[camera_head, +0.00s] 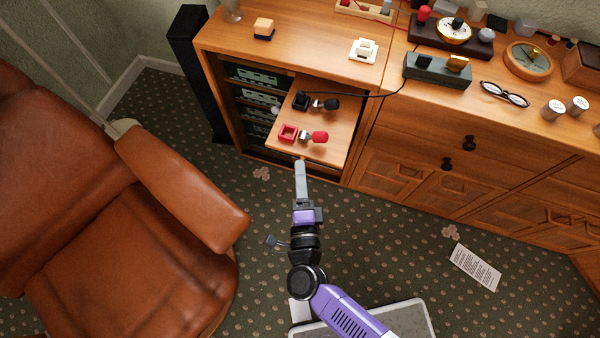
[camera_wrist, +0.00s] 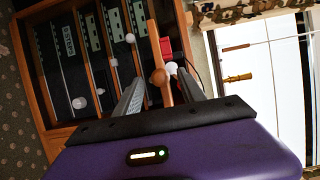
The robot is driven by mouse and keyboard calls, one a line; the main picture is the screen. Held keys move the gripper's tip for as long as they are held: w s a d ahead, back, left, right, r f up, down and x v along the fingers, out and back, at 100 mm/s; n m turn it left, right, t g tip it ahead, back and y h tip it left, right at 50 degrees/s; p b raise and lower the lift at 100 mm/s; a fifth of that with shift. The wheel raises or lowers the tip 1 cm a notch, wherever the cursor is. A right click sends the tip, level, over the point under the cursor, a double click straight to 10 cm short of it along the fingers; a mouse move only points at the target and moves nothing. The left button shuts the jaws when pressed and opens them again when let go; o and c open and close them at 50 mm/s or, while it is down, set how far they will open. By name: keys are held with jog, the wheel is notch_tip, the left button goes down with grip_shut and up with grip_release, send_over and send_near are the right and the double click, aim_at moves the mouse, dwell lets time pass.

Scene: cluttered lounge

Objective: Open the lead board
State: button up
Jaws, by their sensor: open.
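The lead board looks to be the wooden board (camera_head: 325,133) in the left bay of the cabinet, carrying a red square holder (camera_head: 288,132), a black holder (camera_head: 301,101) and two handled items. In the wrist view the board (camera_wrist: 155,40) is seen nearly edge-on, with a round wooden knob (camera_wrist: 159,77) at its near end. My gripper (camera_head: 300,168) is at the board's front edge. In the wrist view my open fingers (camera_wrist: 160,80) stand on either side of the knob. I cannot tell if either finger touches it.
Shelves of grey-green devices (camera_head: 255,76) sit left of the board. A brown leather armchair (camera_head: 175,185) stands close on the left and a black tower (camera_head: 198,70) beside the cabinet. A black cable (camera_head: 375,95) hangs over the cabinet front.

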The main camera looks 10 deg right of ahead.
jog(key=s+a, duration=0.1)
jog(key=s, duration=0.6)
jog(key=shift+s, duration=0.1)
dwell(0.4)
notch_tip(320, 180, up, 11)
jog(key=s+a+n+t+y+p, duration=0.1)
jog(key=s+a+n+t+y, duration=0.15)
jog(key=n+y, duration=0.45)
jog(key=s+d+r+n+g+h+p, duration=0.4)
jog(key=s+d+r+n, duration=0.8)
jog(key=s+d, duration=0.5)
notch_tip(320, 180, up, 2)
jog(key=shift+s+r+g+h+p, duration=0.2)
jog(key=shift+s+g+h+p, duration=0.3)
jog(key=shift+g+p, duration=0.35)
